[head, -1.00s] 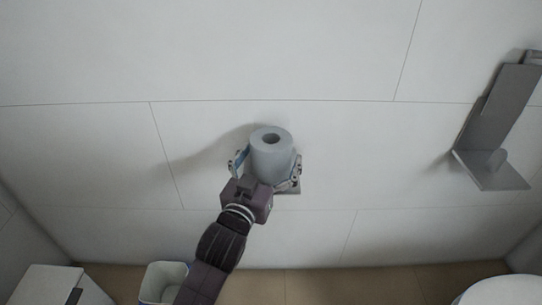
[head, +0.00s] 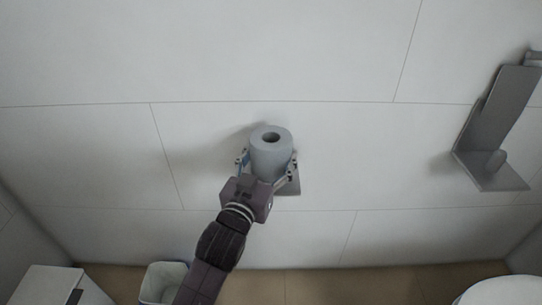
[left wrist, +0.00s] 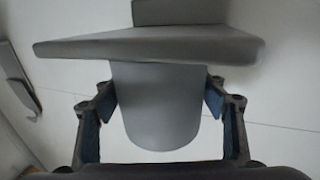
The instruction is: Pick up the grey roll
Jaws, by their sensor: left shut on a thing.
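The grey roll (head: 270,157) stands upright in front of the white wall, its top hole facing up in the head view. A grey plate (head: 290,187) shows just below and behind it. My left gripper (head: 267,165) has a finger on each side of the roll and is shut on it. In the left wrist view the roll (left wrist: 162,110) sits between the two blue-padded fingers of the gripper (left wrist: 160,100), with its end against or very near the flat grey plate (left wrist: 150,46). My right gripper is not in view.
A second grey holder (head: 503,117) with a short peg is fixed to the wall at the right. A white bin (head: 163,282) and a white box (head: 52,287) stand at the lower left. A white rounded object (head: 502,291) is at the lower right. The wall around the roll is clear.

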